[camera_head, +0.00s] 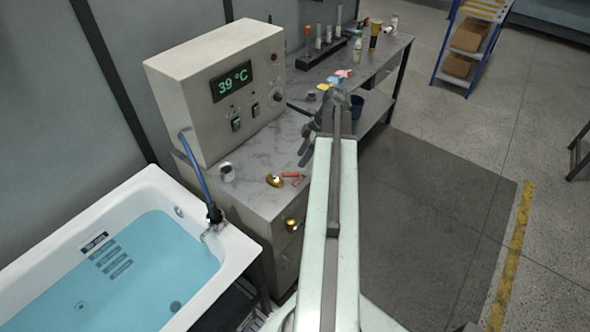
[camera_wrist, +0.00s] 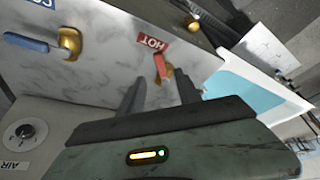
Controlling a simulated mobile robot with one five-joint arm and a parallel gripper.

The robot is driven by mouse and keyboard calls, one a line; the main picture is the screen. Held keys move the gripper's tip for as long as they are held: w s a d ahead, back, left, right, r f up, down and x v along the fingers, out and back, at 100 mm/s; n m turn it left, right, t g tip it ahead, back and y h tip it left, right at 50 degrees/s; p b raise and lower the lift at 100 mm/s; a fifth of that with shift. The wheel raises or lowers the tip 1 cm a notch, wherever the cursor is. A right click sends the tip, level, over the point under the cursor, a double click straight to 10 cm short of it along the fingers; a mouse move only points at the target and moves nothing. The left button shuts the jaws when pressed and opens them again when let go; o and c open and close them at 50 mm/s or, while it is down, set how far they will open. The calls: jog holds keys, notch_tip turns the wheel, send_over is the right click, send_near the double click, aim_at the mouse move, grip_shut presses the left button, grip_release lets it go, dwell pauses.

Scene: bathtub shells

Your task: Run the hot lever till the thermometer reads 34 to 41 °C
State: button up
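The thermometer display (camera_head: 232,81) on the beige control box reads 39 °C in green. The hot lever is a small red handle (camera_head: 293,178) on the grey marbled counter; in the wrist view the red handle (camera_wrist: 162,68) lies beside a red HOT label (camera_wrist: 152,43). My gripper (camera_head: 312,145) hangs above the counter, behind my arm in the head view. In the wrist view my gripper (camera_wrist: 160,84) has its two dark fingers apart, with the red handle just beyond the gap between them. Contact with the lever cannot be told.
A white bathtub (camera_head: 240,250) with blue water (camera_head: 130,275) stands at left, a blue hose (camera_head: 196,172) reaching its tap. A blue lever (camera_wrist: 27,42) with a brass base (camera_wrist: 69,43) lies left of the hot lever. Bottles and tubes crowd the back bench (camera_head: 385,52).

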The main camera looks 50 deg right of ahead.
aim_at(292, 173)
jog(key=b+x, duration=0.7)
jog(key=shift+f, duration=0.25)
jog(key=shift+w+a+f, duration=0.15)
jog(key=shift+a+f, duration=0.05)
jog(key=shift+f, duration=0.05)
jog(key=shift+r, duration=0.1)
grip_shut()
dwell(0.8)
